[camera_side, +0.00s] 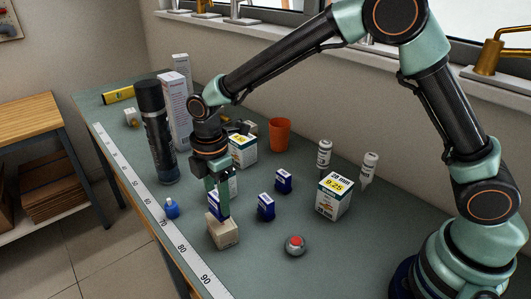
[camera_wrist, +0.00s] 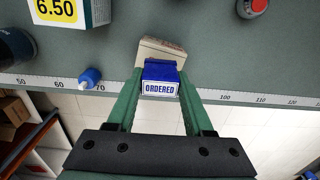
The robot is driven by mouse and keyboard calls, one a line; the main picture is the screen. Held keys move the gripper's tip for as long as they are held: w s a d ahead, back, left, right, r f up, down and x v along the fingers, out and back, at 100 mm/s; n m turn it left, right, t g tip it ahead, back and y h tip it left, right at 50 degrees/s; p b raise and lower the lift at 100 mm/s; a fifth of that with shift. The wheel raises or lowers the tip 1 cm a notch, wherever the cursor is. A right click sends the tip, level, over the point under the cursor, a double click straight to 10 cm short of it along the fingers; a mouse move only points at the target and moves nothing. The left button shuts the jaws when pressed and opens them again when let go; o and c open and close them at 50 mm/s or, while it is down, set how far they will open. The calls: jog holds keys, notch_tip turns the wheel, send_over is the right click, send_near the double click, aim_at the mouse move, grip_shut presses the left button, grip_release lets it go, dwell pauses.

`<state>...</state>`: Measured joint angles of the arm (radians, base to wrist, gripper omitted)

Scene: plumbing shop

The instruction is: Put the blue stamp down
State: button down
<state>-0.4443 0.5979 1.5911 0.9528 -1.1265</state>
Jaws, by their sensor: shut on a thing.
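The blue stamp (camera_wrist: 160,79) is between the two green fingers of my gripper (camera_wrist: 161,88). Its white end label reads "ORDERED" in the wrist view. My gripper (camera_side: 217,203) is shut on the stamp, and in the side view the stamp (camera_side: 216,208) is partly hidden by a finger. A beige block (camera_side: 223,233) sits on the bench directly below the stamp; it also shows behind the stamp in the wrist view (camera_wrist: 160,47). I cannot tell whether the stamp touches the block. Two similar blue stamps, one nearer (camera_side: 266,207) and one farther (camera_side: 284,181), stand on the bench.
A round grey thing with a red top (camera_side: 294,246), a 9.25 box (camera_side: 334,197) and an orange cup (camera_side: 280,134) stand to the right. A dark cylinder (camera_side: 157,135) stands behind.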

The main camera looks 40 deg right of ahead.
jog(key=shift+f, duration=0.75)
jog(key=shift+f, duration=0.1)
jog(key=shift+c, duration=1.4)
grip_release()
